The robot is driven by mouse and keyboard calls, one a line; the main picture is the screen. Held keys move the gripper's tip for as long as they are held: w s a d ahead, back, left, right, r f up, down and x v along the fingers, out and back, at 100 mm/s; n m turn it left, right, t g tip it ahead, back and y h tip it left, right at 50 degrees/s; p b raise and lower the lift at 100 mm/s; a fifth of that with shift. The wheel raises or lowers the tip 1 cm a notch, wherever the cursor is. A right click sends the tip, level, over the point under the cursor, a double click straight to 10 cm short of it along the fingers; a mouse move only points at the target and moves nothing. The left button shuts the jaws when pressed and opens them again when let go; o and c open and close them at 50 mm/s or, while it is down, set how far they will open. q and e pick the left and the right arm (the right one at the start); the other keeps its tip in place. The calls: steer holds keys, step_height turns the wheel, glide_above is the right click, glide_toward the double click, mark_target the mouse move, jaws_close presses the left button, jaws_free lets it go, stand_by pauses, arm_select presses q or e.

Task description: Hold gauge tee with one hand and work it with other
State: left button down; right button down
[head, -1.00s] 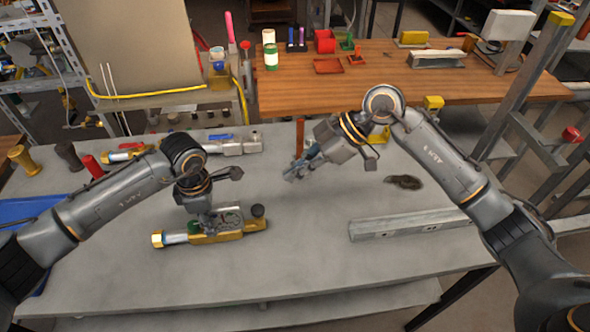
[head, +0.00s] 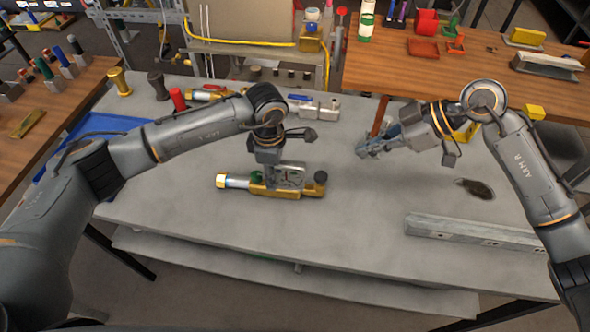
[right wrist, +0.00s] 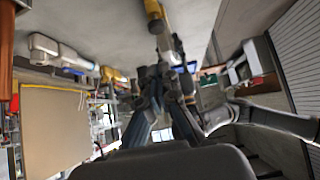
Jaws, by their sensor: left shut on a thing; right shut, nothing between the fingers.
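The gauge tee (head: 287,192) is a brass body with a silver tube, a brass end at its left and a dark round knob at its right. It lies lengthwise on the grey table in the head view. My left gripper (head: 284,180) comes down from above and is shut on the tee, hiding part of its middle. My right gripper (head: 364,151) is shut and empty, above the table to the right of the tee and apart from it. Its fingers (right wrist: 160,80) show in the blurred right wrist view.
Blue, red and brass items stand at the left. The table (head: 230,235) is clear in front of the tee.

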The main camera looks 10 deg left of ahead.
steer(key=shift+r, duration=0.1)
stand_by(0.7)
step_height(320, 180, up, 2)
steer(key=shift+d, duration=0.1)
glide_above(317, 174)
steer(key=d, duration=0.3)
step_height(317, 174, down, 7)
steer(key=shift+s+f, duration=0.15)
steer(key=shift+f, duration=1.9)
